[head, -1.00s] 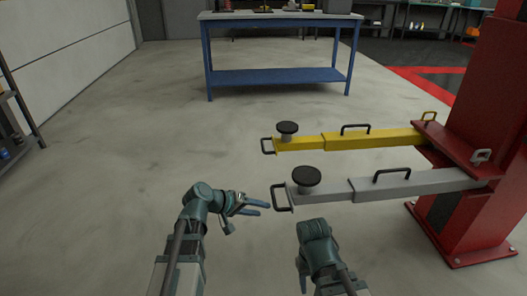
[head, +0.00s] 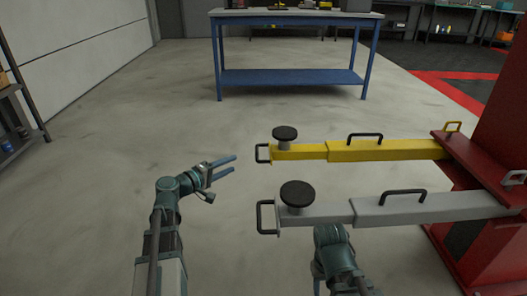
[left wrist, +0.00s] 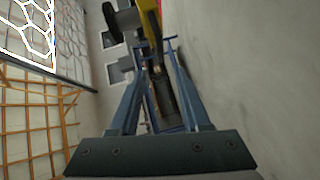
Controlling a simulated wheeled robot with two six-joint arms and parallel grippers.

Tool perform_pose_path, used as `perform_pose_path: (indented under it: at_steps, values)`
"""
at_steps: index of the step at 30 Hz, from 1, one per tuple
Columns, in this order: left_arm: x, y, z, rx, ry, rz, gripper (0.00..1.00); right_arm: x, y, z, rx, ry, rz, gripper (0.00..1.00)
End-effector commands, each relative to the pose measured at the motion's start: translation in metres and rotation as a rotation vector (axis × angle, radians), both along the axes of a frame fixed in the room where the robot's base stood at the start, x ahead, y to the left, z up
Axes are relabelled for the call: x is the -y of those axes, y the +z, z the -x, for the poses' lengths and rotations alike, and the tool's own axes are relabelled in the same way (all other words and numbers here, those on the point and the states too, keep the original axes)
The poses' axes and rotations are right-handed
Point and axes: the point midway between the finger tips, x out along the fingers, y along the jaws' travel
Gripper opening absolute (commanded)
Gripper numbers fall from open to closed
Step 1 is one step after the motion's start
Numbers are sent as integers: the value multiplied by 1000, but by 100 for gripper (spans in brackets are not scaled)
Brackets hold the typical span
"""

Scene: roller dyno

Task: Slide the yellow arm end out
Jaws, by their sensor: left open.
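The yellow arm (head: 385,150) reaches left from a red column. Its narrower yellow end section (head: 300,151) carries a round black pad (head: 285,132) and has a black loop handle (head: 262,153) at its tip. My left gripper (head: 233,163) is open and empty, just left of that handle and apart from it. In the left wrist view the open blue fingers (left wrist: 157,85) point toward the yellow arm (left wrist: 150,20), seen ahead at the top. My right arm's wrist (head: 331,238) is below the grey arm; its fingers do not show.
A grey arm (head: 430,207) with its own pad and end handle (head: 266,217) lies parallel, nearer to me. The red column (head: 490,120) stands at right. A blue workbench (head: 290,77) is behind. The floor at left is clear up to a shelf (head: 18,110).

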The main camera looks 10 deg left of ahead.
Motion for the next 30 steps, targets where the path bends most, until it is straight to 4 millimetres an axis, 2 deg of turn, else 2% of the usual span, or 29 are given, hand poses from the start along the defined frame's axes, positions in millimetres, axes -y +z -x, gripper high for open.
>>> perform_pose_path:
  at_steps: [5,21,30]
  values:
    - [3,-2,-7,0,-2,-1,47,0,-2,0,0,0,0,50]
    - [50,-17,-95,0,-3,-1,47,0,-17,0,1,0,0,50]
    - [64,-21,-118,-1,-1,-1,47,0,-20,0,1,0,0,50]
